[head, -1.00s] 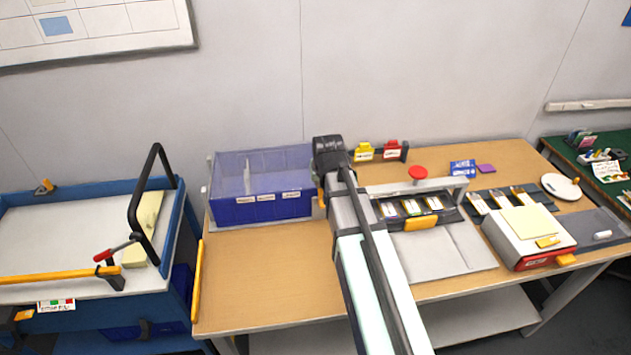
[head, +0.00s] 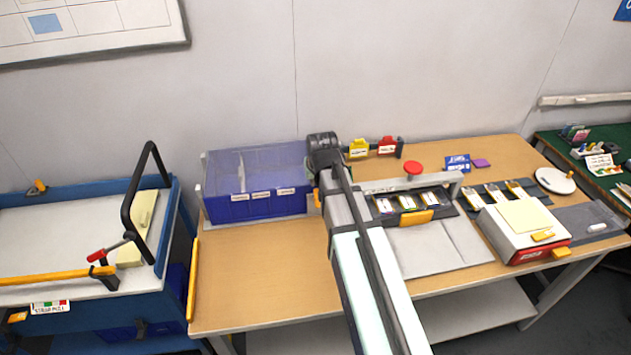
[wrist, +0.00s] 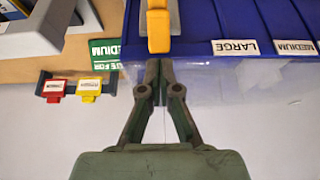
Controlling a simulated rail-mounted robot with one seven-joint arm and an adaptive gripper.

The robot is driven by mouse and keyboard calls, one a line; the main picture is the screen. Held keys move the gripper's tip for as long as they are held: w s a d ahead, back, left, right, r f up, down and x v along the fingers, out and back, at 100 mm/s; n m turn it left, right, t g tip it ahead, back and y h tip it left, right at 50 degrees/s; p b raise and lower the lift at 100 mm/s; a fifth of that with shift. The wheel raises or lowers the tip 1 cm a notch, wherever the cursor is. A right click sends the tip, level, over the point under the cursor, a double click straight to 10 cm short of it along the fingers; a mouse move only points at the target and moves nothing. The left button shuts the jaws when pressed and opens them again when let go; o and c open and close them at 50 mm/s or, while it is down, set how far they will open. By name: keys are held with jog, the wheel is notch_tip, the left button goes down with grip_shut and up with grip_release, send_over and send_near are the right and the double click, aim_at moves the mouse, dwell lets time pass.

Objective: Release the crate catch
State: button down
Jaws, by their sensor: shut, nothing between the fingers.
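The blue crate (head: 262,206) stands at the back left of the wooden bench under a clear lid (head: 235,168). Its catch shows in the wrist view as an orange lever (wrist: 158,30) on a grey mount, beside the blue front with its size labels. In the head view a bit of orange (head: 317,200) shows at the crate's right end, mostly hidden by my arm. My gripper (wrist: 158,68) is shut and empty, its fingertips close to the lever's end. I cannot tell whether they touch. In the head view my arm hides the fingertips.
Yellow (head: 358,148) and red (head: 387,146) tags hang on a dark rack right of the crate. A press-like fixture with a red knob (head: 413,168) stands further right. The bench top (head: 265,265) before the crate is clear. A blue cart (head: 165,235) stands at the left.

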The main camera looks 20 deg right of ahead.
jog(key=shift+r, duration=0.1)
jog(key=w+r+p, duration=0.2)
jog(key=w+r, duration=0.1)
jog(key=shift+w+d, duration=0.1)
jog(key=shift+d, duration=0.1)
notch_tip(320, 180, up, 4)
jog(key=b, duration=0.3)
send_over(318, 204)
jog(key=shift+s+r, duration=0.15)
jog(key=shift+s, duration=0.3)
